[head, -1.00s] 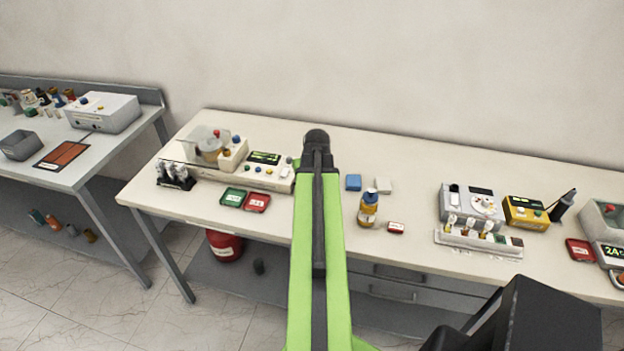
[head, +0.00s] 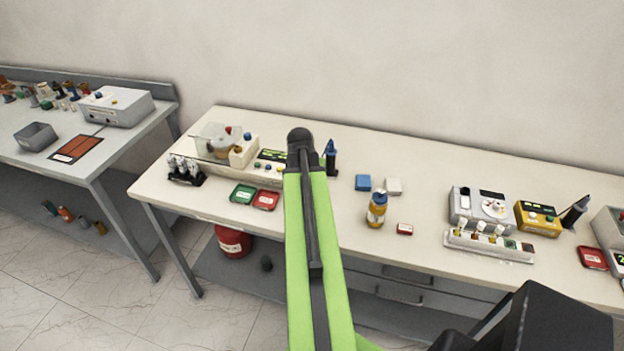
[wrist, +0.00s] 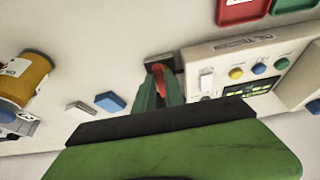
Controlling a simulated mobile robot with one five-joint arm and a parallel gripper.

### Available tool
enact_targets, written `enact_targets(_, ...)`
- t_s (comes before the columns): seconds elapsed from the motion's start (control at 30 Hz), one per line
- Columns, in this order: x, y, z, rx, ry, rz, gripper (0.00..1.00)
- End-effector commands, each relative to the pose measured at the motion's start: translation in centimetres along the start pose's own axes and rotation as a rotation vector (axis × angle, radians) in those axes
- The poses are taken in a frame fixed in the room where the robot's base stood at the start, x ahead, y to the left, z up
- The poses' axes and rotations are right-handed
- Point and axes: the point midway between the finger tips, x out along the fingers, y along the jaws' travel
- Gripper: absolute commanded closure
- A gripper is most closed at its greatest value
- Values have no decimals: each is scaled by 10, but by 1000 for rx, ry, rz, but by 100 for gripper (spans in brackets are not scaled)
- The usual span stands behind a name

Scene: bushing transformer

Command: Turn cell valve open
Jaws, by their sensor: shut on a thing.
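My gripper (wrist: 158,92) has green fingers in the wrist view, shut on a small red handle, which I take for the cell valve (wrist: 161,70). The handle stands by a dark grey mount at the end of the cream tester (wrist: 213,58). The fingers hide part of the handle, so I cannot tell how far it is turned. In the head view the tester (head: 243,157), with a clear cup on it, stands at the left of the bench. There my arm hides the handle and the fingertips.
A dark blue upright thing (head: 330,158) stands right of my arm. A blue block (head: 363,183), a pale block (head: 394,186) and an amber bottle (head: 376,209) are on the bench (head: 415,260). Green (head: 243,194) and red (head: 266,201) trays lie before the tester.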

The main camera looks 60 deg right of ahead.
Motion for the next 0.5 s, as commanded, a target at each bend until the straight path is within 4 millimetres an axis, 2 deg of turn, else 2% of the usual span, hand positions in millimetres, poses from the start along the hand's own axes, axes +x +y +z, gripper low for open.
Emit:
enact_targets(0.37,0,0,0,5,0,1,100)
enact_targets(0.4,0,0,0,5,0,1,82)
enact_targets(0.5,0,0,0,5,0,1,69)
